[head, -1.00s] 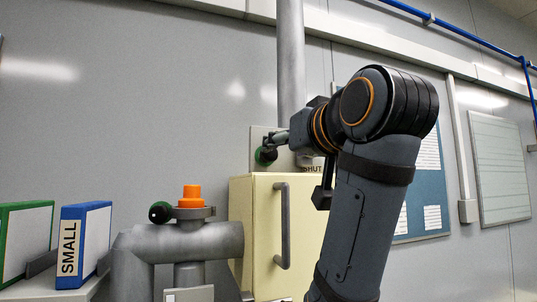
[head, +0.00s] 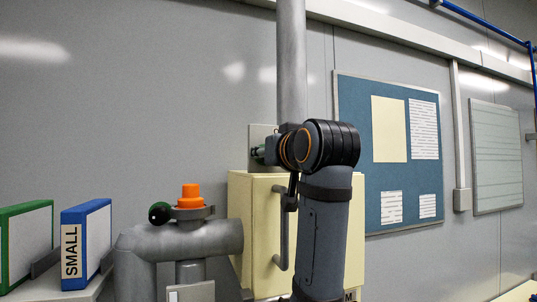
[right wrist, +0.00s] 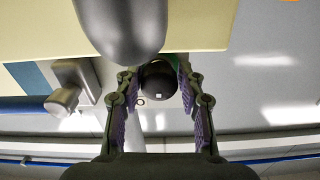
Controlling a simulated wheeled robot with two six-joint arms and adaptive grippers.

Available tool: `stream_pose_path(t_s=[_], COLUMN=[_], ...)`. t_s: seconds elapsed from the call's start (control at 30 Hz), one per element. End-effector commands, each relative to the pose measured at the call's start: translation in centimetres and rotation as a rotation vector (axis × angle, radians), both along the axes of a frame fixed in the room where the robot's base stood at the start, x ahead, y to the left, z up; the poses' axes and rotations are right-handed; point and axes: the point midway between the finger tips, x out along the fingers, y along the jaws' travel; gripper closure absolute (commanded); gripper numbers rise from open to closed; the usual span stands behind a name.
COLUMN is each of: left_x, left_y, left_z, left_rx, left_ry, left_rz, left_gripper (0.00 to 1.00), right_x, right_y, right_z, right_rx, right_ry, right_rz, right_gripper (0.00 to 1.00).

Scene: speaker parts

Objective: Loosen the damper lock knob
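An orange knob (head: 190,196) stands upright on a grey collar on the horizontal pipe in the head view. A black ball handle with a green part (head: 159,213) sticks out left of it. My right gripper (right wrist: 157,78) is by the wall plate above the cream cabinet, mostly hidden behind my arm in the head view. In the right wrist view its two fingers are apart, with a black ball knob (right wrist: 158,83) seen between their tips and green behind it. I cannot tell whether the fingers touch it. My left gripper is not in view.
The cream cabinet (head: 250,235) with its grey bar handle (head: 281,240) stands below the wall plate (head: 257,134). A vertical pipe (head: 291,60) rises beside the plate. Blue and green binders (head: 88,245) are at the left. The wall above the orange knob is clear.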

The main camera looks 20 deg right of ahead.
Motion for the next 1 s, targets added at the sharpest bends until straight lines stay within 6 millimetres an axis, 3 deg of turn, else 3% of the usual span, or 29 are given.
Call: stream_pose_path(t_s=[0.03,0.23,0.37,0.57,1.0], left_x=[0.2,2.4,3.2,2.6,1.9], left_y=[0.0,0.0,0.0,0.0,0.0], left_z=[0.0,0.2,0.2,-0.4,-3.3], left_rx=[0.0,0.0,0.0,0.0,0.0], left_ry=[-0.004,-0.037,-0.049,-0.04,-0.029], left_rz=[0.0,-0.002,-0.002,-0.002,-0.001], left_gripper=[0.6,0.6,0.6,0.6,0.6], right_x=[0.0,0.0,0.0,-0.1,-0.1], right_y=[0.0,0.0,0.0,0.0,0.0], right_z=[0.0,0.0,0.0,-0.1,-0.3], right_rx=[0.0,0.0,-0.006,-0.06,-0.412], right_ry=[0.0,0.0,0.0,-0.003,-0.017], right_rz=[0.0,0.0,0.0,0.0,0.0], right_gripper=[0.72,0.98,0.98,0.98,0.98])
